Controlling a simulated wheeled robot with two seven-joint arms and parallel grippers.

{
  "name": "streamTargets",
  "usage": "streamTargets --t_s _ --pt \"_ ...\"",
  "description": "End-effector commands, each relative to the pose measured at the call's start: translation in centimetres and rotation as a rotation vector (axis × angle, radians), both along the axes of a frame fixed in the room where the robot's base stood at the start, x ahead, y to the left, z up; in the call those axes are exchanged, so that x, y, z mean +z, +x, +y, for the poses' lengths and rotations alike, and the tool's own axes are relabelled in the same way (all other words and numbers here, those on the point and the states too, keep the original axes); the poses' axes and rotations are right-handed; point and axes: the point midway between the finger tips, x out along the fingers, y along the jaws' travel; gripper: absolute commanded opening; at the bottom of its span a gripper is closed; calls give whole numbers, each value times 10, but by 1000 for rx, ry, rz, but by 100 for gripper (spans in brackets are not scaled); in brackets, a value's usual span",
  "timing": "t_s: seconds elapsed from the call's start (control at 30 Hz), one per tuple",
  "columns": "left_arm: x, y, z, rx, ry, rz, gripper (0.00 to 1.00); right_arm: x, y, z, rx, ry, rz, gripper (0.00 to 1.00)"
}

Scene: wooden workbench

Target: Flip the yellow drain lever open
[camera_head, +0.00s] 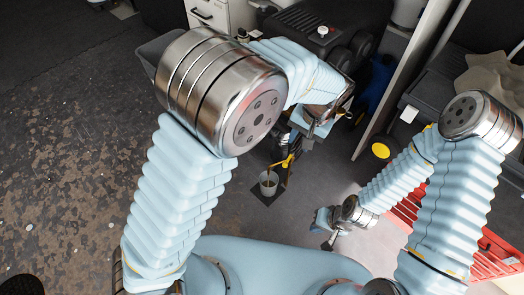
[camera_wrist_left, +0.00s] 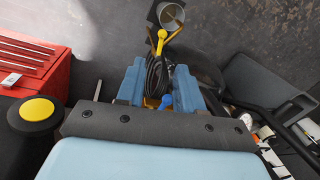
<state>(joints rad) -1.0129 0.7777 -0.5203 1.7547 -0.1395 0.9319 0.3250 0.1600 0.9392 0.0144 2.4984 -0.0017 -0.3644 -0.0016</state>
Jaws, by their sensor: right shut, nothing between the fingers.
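The yellow drain lever (camera_head: 285,161) shows in the head view just below my left gripper (camera_head: 312,122). In the left wrist view the yellow lever (camera_wrist_left: 161,42) lies beyond the blue fingertips of my left gripper (camera_wrist_left: 159,70). These fingers are apart, with dark coiled cable or hose visible between them. I see no contact with the lever. A grey cup-like container (camera_head: 268,183) sits below the lever, and it also shows in the left wrist view (camera_wrist_left: 171,14). My right gripper (camera_head: 331,238) is shut and empty, low and away from the lever.
Red crates or drawers (camera_head: 490,252) stand at the right, also at the left of the wrist view (camera_wrist_left: 30,62). A black item with a yellow cap (camera_wrist_left: 36,110) is near the left wrist. Dark machinery (camera_head: 325,35) stands behind; open floor (camera_head: 60,150) lies left.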

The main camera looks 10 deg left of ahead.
Motion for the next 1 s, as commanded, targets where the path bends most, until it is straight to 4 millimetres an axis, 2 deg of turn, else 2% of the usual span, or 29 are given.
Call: streamTargets --t_s 0.07,0.17,0.27,0.5,0.7,0.83,1.0 --pt "5 -1 -3 -4 10 -6 36 -1 0 0 -1 -1 1 0" --pt "-3 -1 -2 -4 14 -4 36 -2 0 -1 -2 -1 1 0" --pt "-21 0 2 -4 15 -3 36 -4 0 -1 -2 -2 0 0" --pt "-77 3 13 -3 15 -2 36 -9 1 -3 -5 -4 -2 0" --pt "-112 6 19 -5 13 -3 36 -11 2 -4 -7 -5 -3 0" --pt "-124 7 21 -4 12 -5 36 -12 2 -4 -8 -6 -3 0" --pt "-128 8 22 -4 11 -5 36 -12 2 -4 -8 -6 -3 0"
